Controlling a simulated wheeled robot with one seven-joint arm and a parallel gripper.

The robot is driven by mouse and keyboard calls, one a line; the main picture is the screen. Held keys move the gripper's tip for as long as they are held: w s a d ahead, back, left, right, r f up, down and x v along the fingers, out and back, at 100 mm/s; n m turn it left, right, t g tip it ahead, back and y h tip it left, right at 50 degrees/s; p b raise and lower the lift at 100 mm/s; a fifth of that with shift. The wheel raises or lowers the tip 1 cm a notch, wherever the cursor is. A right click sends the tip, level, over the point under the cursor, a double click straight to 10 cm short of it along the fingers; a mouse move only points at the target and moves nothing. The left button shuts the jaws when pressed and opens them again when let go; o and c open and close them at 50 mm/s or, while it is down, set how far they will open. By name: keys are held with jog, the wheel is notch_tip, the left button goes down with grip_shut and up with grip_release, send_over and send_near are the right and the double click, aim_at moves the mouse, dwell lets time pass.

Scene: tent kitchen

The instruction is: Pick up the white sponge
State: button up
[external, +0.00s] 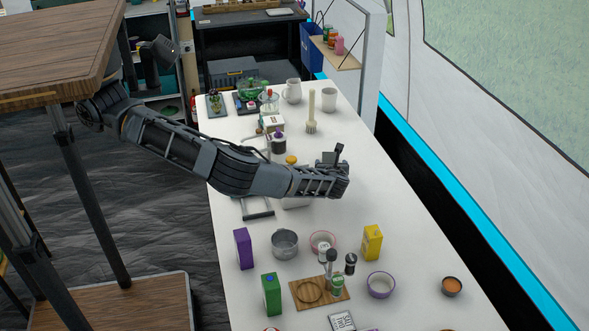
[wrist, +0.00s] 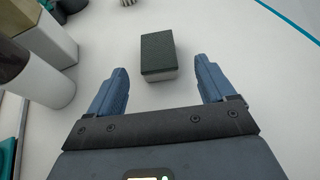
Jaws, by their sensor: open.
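The sponge (wrist: 158,72) is a small block with a dark green-grey top and a white lower part. In the wrist view it lies flat on the white table, just beyond and between my fingertips. My gripper (wrist: 160,66) is open and empty, one blue-grey finger on each side, and neither finger appears to touch the sponge. In the external view my arm reaches over the table from the left, with its end (external: 338,182) above the table's middle. I cannot make out the sponge there.
In the wrist view a white cylinder (wrist: 42,80) and a pale box (wrist: 45,28) stand close to my left finger. A white brush (external: 312,112) stands farther back on the table (external: 400,235). A pot (external: 284,243), cartons and bowls stand nearer. The right side is clear.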

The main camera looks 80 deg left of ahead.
aim_at(329, 159)
jog(key=shift+x, duration=3.7)
jog(key=shift+s+a+r, duration=0.1)
jog(key=shift+r, duration=0.05)
jog(key=shift+c, duration=0.3)
jog(key=c, duration=1)
jog(key=shift+o, duration=0.2)
